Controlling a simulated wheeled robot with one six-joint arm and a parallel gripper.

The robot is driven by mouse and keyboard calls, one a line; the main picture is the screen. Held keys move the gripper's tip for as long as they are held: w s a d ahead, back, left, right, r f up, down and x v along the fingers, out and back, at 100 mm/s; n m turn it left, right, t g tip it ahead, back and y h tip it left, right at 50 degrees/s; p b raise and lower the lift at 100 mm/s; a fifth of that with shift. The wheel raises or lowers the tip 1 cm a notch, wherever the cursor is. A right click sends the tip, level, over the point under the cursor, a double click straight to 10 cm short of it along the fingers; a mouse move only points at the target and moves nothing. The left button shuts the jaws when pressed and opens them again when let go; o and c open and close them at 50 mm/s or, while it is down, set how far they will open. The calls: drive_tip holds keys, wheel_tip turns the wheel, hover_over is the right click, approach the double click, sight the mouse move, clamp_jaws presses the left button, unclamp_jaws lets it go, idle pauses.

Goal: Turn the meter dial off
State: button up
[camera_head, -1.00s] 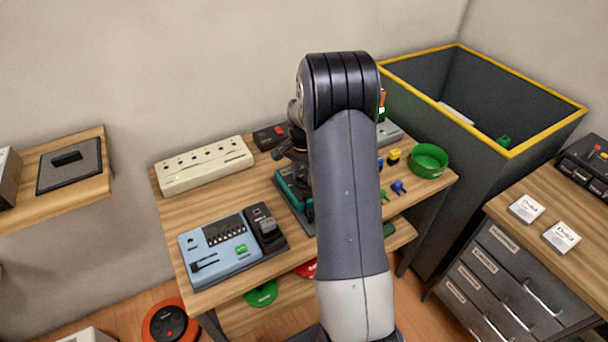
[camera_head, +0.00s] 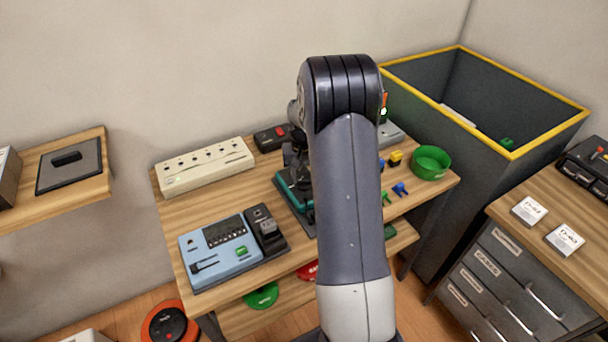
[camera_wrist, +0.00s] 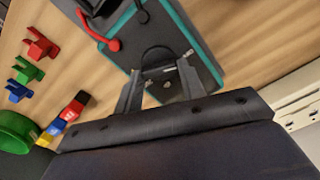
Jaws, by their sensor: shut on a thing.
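The meter (camera_wrist: 196,43), a dark box with a teal edge, lies on the wooden bench. In the head view the meter (camera_head: 285,184) shows left of my arm, which hides much of it. My gripper (camera_wrist: 160,82) is over the meter's face in the wrist view, its two fingers shut on the dark round dial (camera_wrist: 157,56). The dial is partly hidden between the fingers, and its pointer setting cannot be read. Red and black leads (camera_wrist: 114,44) plug into the meter near its far end.
A blue device (camera_head: 222,250) and a white socket strip (camera_head: 205,166) stand to the left on the bench. Small coloured clips (camera_head: 399,189) and a green bowl (camera_head: 430,162) lie right of my arm. A deep grey bin (camera_head: 450,190) stands beyond.

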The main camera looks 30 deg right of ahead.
idle(0.3)
drive_tip(key=o, duration=1)
wheel_tip(320, 180, up, 11)
idle(0.4)
wheel_tip(320, 180, down, 11)
drive_tip(key=shift+r, duration=0.2)
drive_tip(key=shift+f, duration=0.25)
